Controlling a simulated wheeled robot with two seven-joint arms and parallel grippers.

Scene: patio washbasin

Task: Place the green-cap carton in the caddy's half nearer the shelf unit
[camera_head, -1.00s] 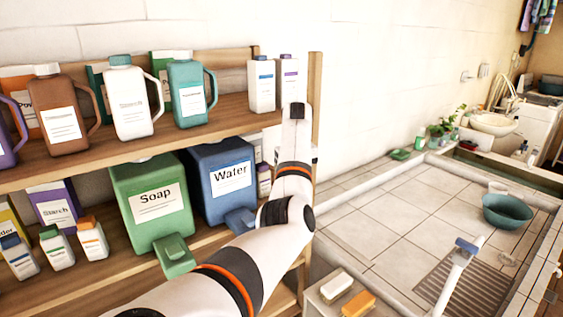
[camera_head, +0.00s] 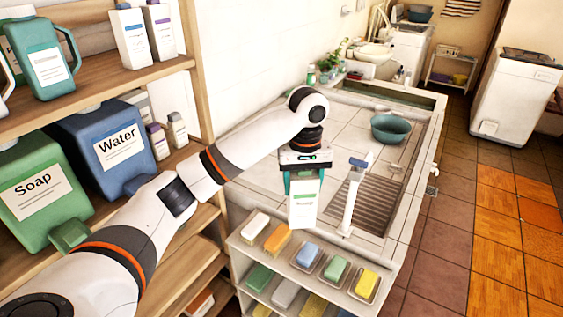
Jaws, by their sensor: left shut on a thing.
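My left gripper (camera_head: 304,176) is shut on a white carton (camera_head: 303,212) with a green-marked label. It holds the carton upright in front of the washbasin, above the small sponge stand. The carton's top is hidden between the fingers, so I cannot see its cap. The wooden shelf unit (camera_head: 199,92) stands at the left. I cannot make out the caddy in this view. My right gripper is not in view.
The sponge stand (camera_head: 238,243) holds several soaps and sponges in trays. A white tap-like post with a blue top (camera_head: 352,195) rises close to the carton's right. A teal bowl (camera_head: 391,129) sits in the tiled basin (camera_head: 352,118).

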